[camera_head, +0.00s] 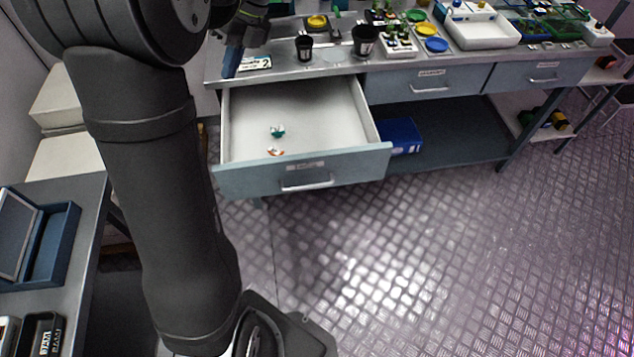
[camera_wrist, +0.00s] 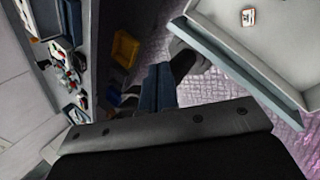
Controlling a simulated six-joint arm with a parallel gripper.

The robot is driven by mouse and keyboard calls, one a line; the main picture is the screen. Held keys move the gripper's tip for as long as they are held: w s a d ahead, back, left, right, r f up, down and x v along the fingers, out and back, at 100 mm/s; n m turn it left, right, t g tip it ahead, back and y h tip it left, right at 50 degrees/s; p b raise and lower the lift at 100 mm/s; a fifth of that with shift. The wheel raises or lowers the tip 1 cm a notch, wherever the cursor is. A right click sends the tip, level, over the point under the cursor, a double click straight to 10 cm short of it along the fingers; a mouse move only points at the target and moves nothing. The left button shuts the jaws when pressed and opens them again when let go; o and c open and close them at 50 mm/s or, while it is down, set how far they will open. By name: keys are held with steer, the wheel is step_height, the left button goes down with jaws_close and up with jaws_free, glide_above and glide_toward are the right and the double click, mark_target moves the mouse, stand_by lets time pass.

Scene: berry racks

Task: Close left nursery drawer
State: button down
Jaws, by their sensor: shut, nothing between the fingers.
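The left nursery drawer (camera_head: 300,178) is pulled far out below the left end of the bench. It has a blue-grey front with a light bar handle (camera_head: 307,185) and a pale interior. A small green-and-white item (camera_head: 277,131) and a small orange-and-white item (camera_head: 275,151) lie inside. The drawer also shows at the upper right of the wrist view (camera_wrist: 245,72). My gripper (camera_head: 231,72) is near the bench's left end, behind the drawer front and apart from the handle. Its blue fingers are shut and empty, and also show in the wrist view (camera_wrist: 161,84).
Two other drawers (camera_head: 425,85) (camera_head: 540,77) to the right are closed. Black pots (camera_head: 365,40), a white tray (camera_head: 482,30) and coloured dishes crowd the bench top. A blue box (camera_head: 402,136) sits on the lower shelf. The floor (camera_head: 430,250) before the drawer is clear.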

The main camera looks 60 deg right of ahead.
steer(key=s+a+r+m+t+h, duration=0.1)
steer(key=s+r+m+t+h, duration=0.15)
steer(key=s+m+t, duration=1.05)
steer(key=s+a+r+m+t+h, duration=0.1)
steer(key=s+m+h, duration=0.35)
steer(key=s, duration=1.65)
step_height(320, 180, down, 34)
steer(key=m+y, duration=0.1)
steer(key=y, duration=0.1)
steer(key=w+d+f, duration=0.2)
steer(key=w+d, duration=0.1)
steer(key=w, duration=1)
steer(key=shift+w+f, duration=0.15)
